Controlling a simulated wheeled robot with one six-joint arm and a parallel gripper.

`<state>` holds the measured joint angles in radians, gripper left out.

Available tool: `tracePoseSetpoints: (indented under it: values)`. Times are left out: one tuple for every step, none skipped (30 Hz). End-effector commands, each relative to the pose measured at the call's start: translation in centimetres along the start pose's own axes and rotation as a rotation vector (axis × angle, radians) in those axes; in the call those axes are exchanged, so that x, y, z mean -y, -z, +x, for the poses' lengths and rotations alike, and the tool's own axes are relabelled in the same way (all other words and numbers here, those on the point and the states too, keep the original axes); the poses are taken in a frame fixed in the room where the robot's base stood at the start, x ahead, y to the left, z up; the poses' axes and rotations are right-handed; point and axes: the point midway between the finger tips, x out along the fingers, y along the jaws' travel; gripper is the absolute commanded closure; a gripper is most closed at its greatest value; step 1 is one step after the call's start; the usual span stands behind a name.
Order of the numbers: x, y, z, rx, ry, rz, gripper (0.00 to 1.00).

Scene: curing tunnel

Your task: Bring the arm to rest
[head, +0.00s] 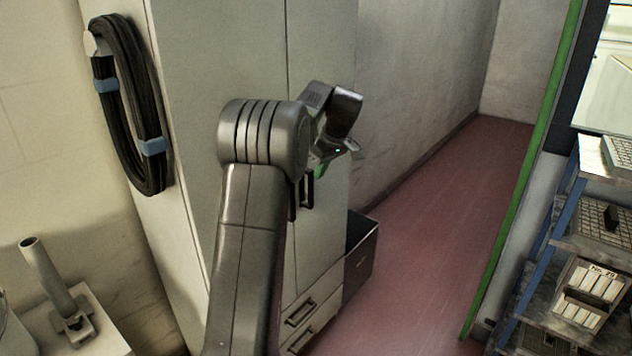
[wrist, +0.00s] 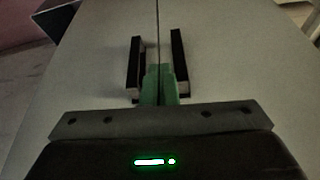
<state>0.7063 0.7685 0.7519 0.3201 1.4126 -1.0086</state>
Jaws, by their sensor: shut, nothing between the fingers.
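My gripper (wrist: 160,72) shows at the lower middle of the wrist view, its two green fingers together and empty. In the head view my gripper (head: 321,171) is partly hidden behind my wrist, with a bit of green showing. It is in front of the tall pale cabinet (head: 225,60). In the wrist view the cabinet doors (wrist: 215,75) fill most of the picture, with two dark upright handles (wrist: 179,62) beside a centre seam. The fingers appear over the seam between the handles; I cannot tell how far off the doors are.
A black cable coil (head: 128,105) hangs on the cabinet's left side. A dark box (head: 361,262) stands on the floor by its right side. A rack with trays (head: 590,238) is at the right. The reddish aisle floor (head: 430,230) between is clear.

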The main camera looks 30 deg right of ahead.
Motion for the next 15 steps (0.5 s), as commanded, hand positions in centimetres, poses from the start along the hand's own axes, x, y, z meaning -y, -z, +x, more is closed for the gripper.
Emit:
tracePoseSetpoints:
  values:
    - [-0.02, -0.05, -0.26, 0.000, 0.000, 0.001, 1.00]
    - [-0.01, -0.05, -0.37, 0.001, 0.001, 0.001, 1.00]
    - [-0.01, -0.06, -0.47, 0.001, 0.001, 0.001, 1.00]
    - [-0.01, -0.06, -0.52, 0.001, 0.001, 0.001, 1.00]
    - [-0.01, -0.06, -0.55, 0.001, 0.001, 0.001, 1.00]
    - [-0.01, -0.06, -0.56, 0.001, 0.001, 0.001, 1.00]
    - [-0.01, -0.06, -0.55, 0.001, 0.001, 0.001, 1.00]
    - [-0.01, -0.06, -0.55, 0.001, 0.001, 0.001, 1.00]
    - [-0.01, -0.06, -0.54, 0.001, 0.001, 0.001, 1.00]
    - [-0.01, -0.05, -0.54, 0.001, 0.001, 0.001, 1.00]
    - [-0.01, -0.05, -0.54, 0.001, 0.001, 0.001, 1.00]
    - [-0.01, -0.05, -0.51, 0.001, 0.001, 0.001, 1.00]
    - [-0.01, -0.05, -0.45, 0.001, 0.002, 0.001, 1.00]
    - [0.00, -0.05, -0.36, 0.001, 0.002, 0.001, 1.00]
    - [0.01, -0.05, -0.16, 0.001, 0.002, 0.001, 1.00]
